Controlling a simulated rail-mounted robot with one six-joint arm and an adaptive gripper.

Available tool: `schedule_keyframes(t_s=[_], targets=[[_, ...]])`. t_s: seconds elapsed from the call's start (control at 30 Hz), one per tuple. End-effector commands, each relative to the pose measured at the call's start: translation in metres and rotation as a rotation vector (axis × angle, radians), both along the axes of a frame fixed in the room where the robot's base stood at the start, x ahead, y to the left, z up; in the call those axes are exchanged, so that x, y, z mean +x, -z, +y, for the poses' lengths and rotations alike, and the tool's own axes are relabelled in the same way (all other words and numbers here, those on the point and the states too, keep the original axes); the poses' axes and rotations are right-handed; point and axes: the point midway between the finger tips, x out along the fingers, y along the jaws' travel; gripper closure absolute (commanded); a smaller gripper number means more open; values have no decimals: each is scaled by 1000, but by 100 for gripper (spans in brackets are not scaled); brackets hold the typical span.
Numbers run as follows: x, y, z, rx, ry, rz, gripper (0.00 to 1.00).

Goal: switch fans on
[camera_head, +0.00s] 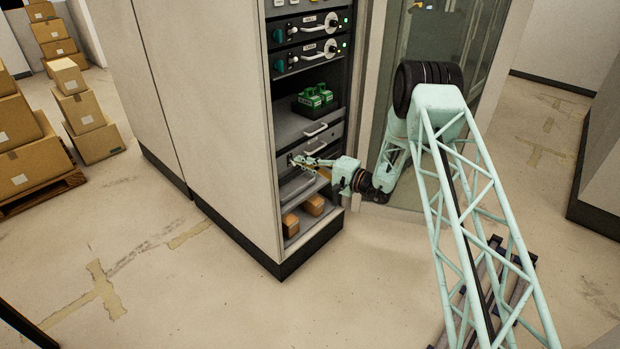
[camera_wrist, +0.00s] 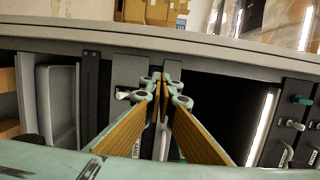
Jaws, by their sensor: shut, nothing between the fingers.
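My gripper (camera_head: 308,163) is in front of a grey panel low in the open equipment rack in the head view. In the wrist view its two wood-coloured fingers (camera_wrist: 162,82) come together at the tips, shut and empty. The grey panel (camera_wrist: 128,75) lies beyond the tips. It bears a small light-coloured switch lever (camera_wrist: 122,95) just left of the fingertips and a small label (camera_wrist: 136,150), too small to read surely. I cannot tell whether the tips touch the panel. The fingers hide part of it.
The rack cabinet (camera_head: 220,130) has grey side walls. Higher up are units with lever handles (camera_head: 330,48) and green devices (camera_head: 315,97) on a shelf. Small brown boxes (camera_head: 313,205) lie at the bottom. Cartons (camera_head: 28,160) stand far left.

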Motion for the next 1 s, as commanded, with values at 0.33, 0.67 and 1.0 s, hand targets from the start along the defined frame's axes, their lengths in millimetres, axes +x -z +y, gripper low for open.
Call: schedule_keyframes(t_s=[0.33,0.67,1.0], targets=[[25,75,-20,20,119,-23,100],[33,106,-31,23,172,-35,100],[33,107,-31,22,174,-36,100]])
